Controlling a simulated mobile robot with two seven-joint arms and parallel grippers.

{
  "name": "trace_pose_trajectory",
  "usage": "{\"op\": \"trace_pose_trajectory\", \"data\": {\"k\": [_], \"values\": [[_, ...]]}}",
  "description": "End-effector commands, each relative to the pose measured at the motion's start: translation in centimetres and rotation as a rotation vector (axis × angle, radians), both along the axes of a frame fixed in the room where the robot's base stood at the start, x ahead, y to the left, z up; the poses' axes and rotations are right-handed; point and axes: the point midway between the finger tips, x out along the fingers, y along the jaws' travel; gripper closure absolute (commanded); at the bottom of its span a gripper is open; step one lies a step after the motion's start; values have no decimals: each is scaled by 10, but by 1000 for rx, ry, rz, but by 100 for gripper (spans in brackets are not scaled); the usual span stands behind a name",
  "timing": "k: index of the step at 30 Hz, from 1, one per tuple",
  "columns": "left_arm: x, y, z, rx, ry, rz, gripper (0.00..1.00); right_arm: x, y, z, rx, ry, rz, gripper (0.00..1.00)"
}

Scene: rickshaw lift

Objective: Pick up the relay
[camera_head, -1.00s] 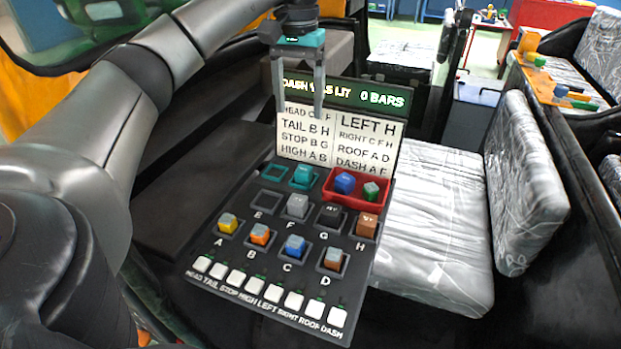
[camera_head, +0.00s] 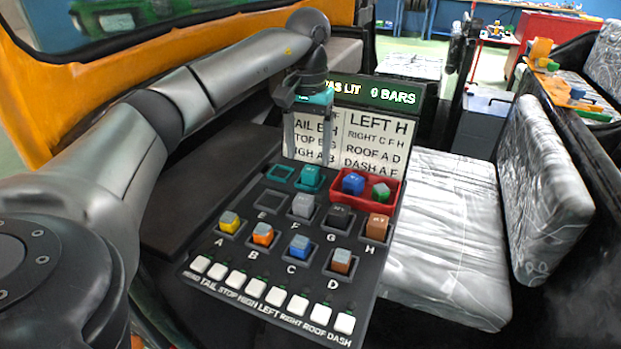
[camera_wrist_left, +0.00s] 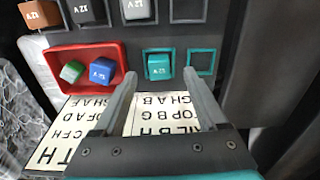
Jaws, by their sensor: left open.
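A panel (camera_head: 215,256) holds several cube-shaped relays in lettered sockets. A teal relay (camera_head: 311,177) sits in a teal-framed socket at the panel's far edge; it also shows in the wrist view (camera_wrist_left: 158,66). Beside it is an empty teal socket (camera_head: 281,174). A red tray (camera_head: 365,200) holds a blue relay (camera_head: 352,183) and a green-and-white relay (camera_head: 380,191). My left gripper (camera_head: 308,160) is open and empty, pointing down close to the teal relay. In the wrist view its fingertips (camera_wrist_left: 160,82) lie either side of the teal relay's line, with no visible contact. My right gripper is out of view.
A label board (camera_head: 372,140) and a lit display (camera_head: 390,96) stand behind the panel, close to my gripper. Socket E (camera_head: 269,201) is empty. White buttons (camera_head: 272,296) line the near edge. A silvery seat (camera_head: 445,235) is at the right.

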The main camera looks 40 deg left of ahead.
Motion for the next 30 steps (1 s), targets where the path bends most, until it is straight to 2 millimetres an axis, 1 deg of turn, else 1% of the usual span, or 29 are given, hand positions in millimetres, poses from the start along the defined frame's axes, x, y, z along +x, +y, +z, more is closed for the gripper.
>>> {"op": "trace_pose_trajectory", "data": {"k": [1,10,15,22,23,30], "values": [[1,0,-8,0,2,-1,25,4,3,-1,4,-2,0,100],[4,0,-34,0,2,0,25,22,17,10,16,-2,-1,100],[4,0,-39,1,0,1,25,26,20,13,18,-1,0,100],[4,0,-39,1,0,1,25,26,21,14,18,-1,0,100],[4,0,-39,1,0,1,26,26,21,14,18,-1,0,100],[4,0,-39,1,0,1,53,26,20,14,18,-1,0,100]]}}
